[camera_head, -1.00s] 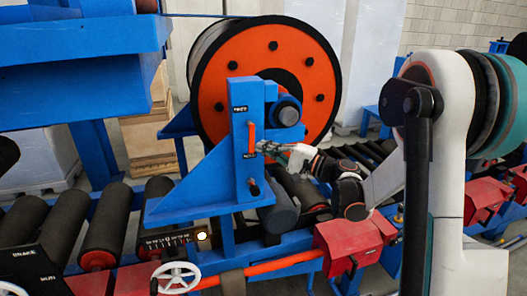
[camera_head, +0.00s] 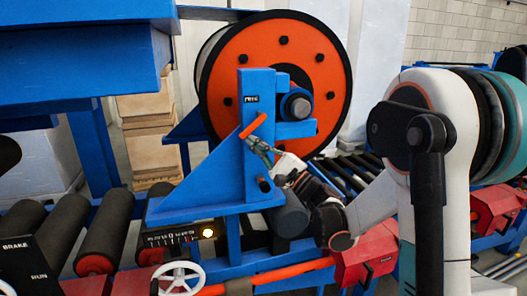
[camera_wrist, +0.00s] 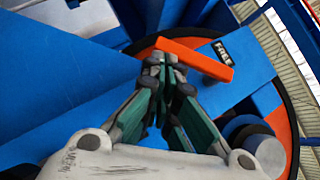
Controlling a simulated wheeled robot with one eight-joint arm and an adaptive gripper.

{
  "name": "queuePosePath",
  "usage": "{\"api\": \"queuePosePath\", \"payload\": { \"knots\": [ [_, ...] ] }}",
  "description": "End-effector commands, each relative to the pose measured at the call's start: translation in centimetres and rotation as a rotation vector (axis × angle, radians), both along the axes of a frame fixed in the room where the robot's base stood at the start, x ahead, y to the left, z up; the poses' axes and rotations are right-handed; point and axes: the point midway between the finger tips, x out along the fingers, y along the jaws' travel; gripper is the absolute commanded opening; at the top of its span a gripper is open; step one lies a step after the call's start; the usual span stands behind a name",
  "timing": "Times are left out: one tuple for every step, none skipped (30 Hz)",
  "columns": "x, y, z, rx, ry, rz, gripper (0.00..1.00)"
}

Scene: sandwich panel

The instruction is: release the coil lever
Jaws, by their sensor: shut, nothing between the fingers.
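The orange coil lever (camera_head: 253,126) sits on the front of a blue post (camera_head: 257,170). It is tilted, its upper end to the right and its lower end to the left. In the wrist view the lever (camera_wrist: 200,60) lies slanted beside a label reading FREE (camera_wrist: 222,52). My gripper (camera_head: 250,141) is shut and empty, just under the lever's lower-left part. In the wrist view my fingertips (camera_wrist: 163,66) meet at the lever's left end; I cannot tell whether they touch it. The large orange-faced coil reel (camera_head: 310,60) stands behind the post.
A blue gusset (camera_head: 205,185) stands left of the post. A white handwheel (camera_head: 178,279) and a control box with a lit lamp (camera_head: 208,233) are at lower left. Dark rollers (camera_head: 107,230) run along the line.

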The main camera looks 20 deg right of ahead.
Motion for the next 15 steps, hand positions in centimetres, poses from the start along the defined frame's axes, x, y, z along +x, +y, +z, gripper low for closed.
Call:
{"api": "queuePosePath", "payload": {
  "knots": [
    [0.0,0.5,0.0,-0.001,0.0,0.002,0.0],
    [0.0,0.7,0.1,-0.001,0.0,0.002,0.0],
    [0.0,1.0,0.2,-0.001,0.0,0.002,0.0],
    [0.0,1.2,0.3,-0.001,0.0,0.002,0.0],
    [0.0,1.4,0.5,-0.001,0.0,0.002,0.0],
    [0.0,1.6,0.6,-0.001,0.0,0.002,0.0],
    [0.0,1.8,0.7,-0.001,0.0,0.002,0.0],
    [0.0,2.0,0.9,-0.001,0.0,0.002,0.0],
    [0.0,2.3,1.0,-0.001,0.0,0.002,0.0],
    [0.0,2.4,1.1,-0.001,0.0,0.002,0.0],
    [0.0,2.6,1.2,-0.001,0.0,0.002,0.0],
    [0.0,2.7,1.4,-0.001,0.0,0.002,0.0],
    [0.0,2.9,1.5,-0.001,-0.001,0.001,0.0],
    [0.0,3.0,1.6,-0.001,-0.001,0.001,0.0],
    [0.0,3.1,1.8,-0.001,-0.001,0.001,0.0]
  ]
}}
